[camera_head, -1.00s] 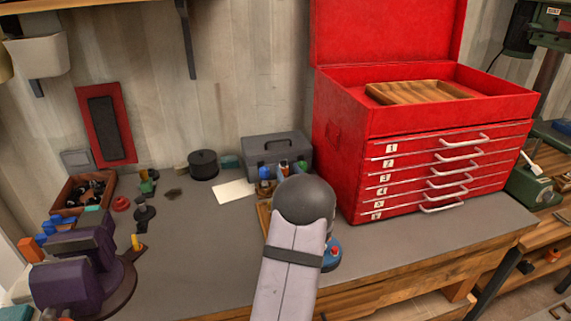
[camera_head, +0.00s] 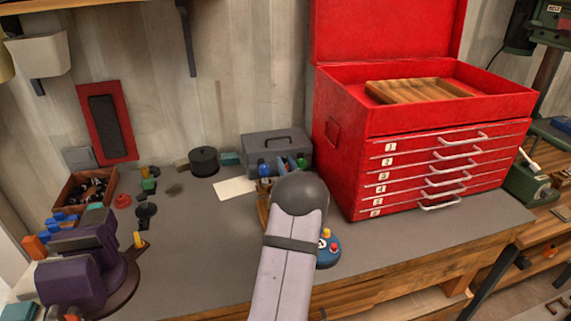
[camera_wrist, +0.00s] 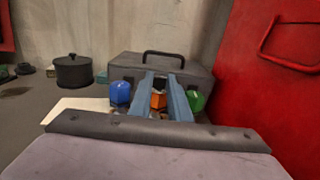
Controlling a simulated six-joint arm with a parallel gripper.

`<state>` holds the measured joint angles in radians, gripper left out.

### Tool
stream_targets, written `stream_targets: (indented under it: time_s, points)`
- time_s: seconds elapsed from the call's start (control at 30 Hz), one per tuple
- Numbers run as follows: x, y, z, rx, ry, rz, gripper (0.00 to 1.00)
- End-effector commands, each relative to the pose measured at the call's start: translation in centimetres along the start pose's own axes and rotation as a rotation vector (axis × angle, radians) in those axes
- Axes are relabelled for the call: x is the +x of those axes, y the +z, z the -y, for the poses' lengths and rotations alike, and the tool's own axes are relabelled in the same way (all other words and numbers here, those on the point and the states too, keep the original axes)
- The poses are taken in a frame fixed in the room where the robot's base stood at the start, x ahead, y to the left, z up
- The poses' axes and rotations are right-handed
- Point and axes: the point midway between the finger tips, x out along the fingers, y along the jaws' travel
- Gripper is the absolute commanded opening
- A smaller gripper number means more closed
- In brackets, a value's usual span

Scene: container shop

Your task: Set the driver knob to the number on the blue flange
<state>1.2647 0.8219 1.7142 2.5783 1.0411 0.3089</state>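A small upright blue-topped piece (camera_wrist: 121,93) and a green one (camera_wrist: 195,100) stand on either side of my gripper (camera_wrist: 161,82) in the wrist view. An orange piece (camera_wrist: 158,100) shows between the two blue-grey fingers. The fingers are apart; I cannot tell whether they touch it. In the head view the fingers (camera_head: 290,164) show just beyond my grey arm joint, close to the blue top (camera_head: 264,170). A round blue base (camera_head: 328,252) with small red and yellow parts is partly hidden behind my arm. I cannot tell which piece is the driver knob or blue flange, nor read a number on either.
A grey toolbox (camera_head: 277,148) stands behind the gripper, with a white card (camera_head: 233,188) to its left. The red tool chest (camera_head: 345,150) is close on the right. A purple vise (camera_head: 75,270) stands at the left. The middle bench top (camera_head: 200,240) is clear.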

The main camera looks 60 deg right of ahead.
Motion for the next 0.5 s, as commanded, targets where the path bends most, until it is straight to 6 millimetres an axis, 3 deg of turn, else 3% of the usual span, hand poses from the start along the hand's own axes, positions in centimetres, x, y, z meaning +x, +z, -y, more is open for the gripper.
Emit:
stream_targets:
  time_s: [0.5]
  points:
    - [-0.01,0.08,0.28,0.0,0.092,0.001,0.0]
